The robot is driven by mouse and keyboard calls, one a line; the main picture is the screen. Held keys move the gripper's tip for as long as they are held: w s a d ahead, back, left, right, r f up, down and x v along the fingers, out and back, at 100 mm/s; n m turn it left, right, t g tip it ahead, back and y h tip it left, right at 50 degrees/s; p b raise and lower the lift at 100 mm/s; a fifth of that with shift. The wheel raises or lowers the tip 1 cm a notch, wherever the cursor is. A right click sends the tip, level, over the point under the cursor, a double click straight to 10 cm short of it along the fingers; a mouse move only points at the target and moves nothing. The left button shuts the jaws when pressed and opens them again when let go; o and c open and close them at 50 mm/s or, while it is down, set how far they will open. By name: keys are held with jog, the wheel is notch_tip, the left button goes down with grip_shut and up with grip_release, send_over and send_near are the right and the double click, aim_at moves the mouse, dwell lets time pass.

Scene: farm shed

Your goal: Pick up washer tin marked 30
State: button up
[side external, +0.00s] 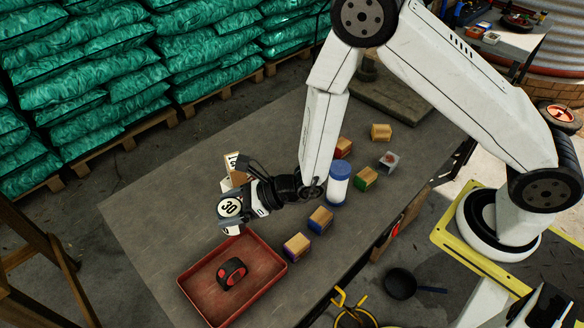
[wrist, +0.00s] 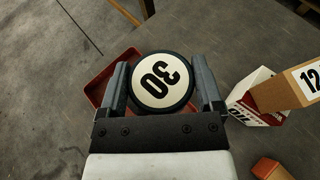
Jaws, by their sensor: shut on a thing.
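The washer tin marked 30 (side external: 229,207) is round, with a white label and dark rim on top. My gripper (side external: 238,207) is shut on it and appears to hold it above the grey table, close to the far edge of the red tray. In the wrist view the tin (wrist: 160,82) sits between the two fingers of my gripper (wrist: 160,88), its label facing the camera and the number upside down. The fingers touch its left and right sides. Its underside is hidden.
The red tray (side external: 273,243) holds a black-and-red wheel (side external: 231,274). Close beside the tin stand an OIL carton (wrist: 241,106) and a cardboard box marked 12 (wrist: 274,94). A blue-and-white can (side external: 339,187) and several small boxes stand to the right. The table's left part is clear.

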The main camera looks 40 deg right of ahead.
jog(key=shift+s+d+r, duration=0.1)
jog(key=shift+s+r, duration=0.05)
jog(key=shift+s, duration=0.1)
jog(key=shift+s, duration=0.1)
dwell(0.6)
